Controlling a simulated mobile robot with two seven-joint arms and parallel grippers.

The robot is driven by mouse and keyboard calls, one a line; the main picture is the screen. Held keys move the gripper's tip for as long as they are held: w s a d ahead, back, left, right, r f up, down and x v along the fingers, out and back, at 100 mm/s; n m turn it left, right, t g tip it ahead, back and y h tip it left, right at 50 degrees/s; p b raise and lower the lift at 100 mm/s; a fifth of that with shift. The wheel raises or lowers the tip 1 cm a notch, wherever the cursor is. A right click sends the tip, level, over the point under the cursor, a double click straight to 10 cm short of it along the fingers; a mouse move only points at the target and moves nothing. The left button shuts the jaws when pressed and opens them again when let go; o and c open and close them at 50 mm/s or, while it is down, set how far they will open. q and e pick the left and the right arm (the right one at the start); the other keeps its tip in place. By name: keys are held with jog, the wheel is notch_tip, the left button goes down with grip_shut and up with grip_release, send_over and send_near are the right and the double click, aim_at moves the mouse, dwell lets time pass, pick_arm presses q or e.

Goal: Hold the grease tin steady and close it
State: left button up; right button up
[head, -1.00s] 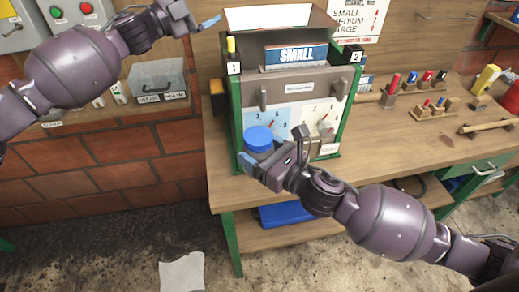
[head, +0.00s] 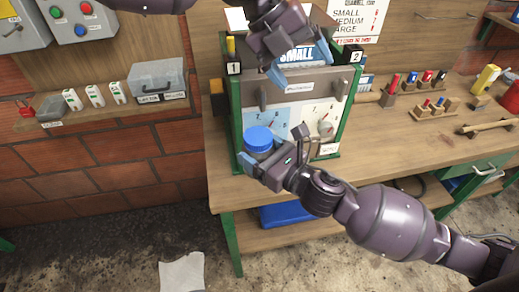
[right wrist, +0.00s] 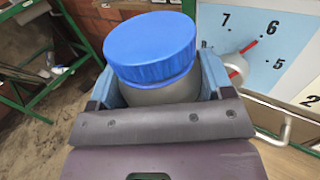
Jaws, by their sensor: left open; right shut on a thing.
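The grease tin is a grey jar (right wrist: 165,92) with a blue lid (right wrist: 150,45) resting on top; whether the lid is tight I cannot tell. In the head view the blue lid (head: 258,138) shows in front of the machine's lower left dial. My right gripper (head: 256,160) is shut around the jar's sides below the lid and holds it upright. In the right wrist view its blue fingers stand on both sides of the jar. My left gripper (head: 298,68) is open and empty, with blue fingertips, above and slightly right of the lid, in front of the SMALL sign.
The machine (head: 300,90) with two dials and green side posts stands on the wooden bench (head: 425,140) just behind the tin. Pegs and tools lie on the bench to the right. A clear case (head: 157,78) sits on the left shelf. A paper sheet (head: 182,272) lies on the floor.

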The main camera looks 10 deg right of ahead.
aim_at(258, 135)
pick_arm(q)
jog(key=a+f+y, duration=0.1)
jog(key=a+y, duration=0.1)
jog(key=s+a+f+t+y, duration=0.1)
jog(key=a+f+y, duration=0.1)
jog(key=a+f+t+y, duration=0.1)
jog(key=a+f+y, duration=0.1)
jog(key=shift+s+a+f+m+y, duration=0.2)
jog(key=shift+a+f+m+y, duration=0.1)
jog(key=shift+a+m, duration=0.1)
jog(key=shift+a+f, duration=0.15)
jog(key=shift+a, duration=0.3)
jog(key=shift+f, duration=4)
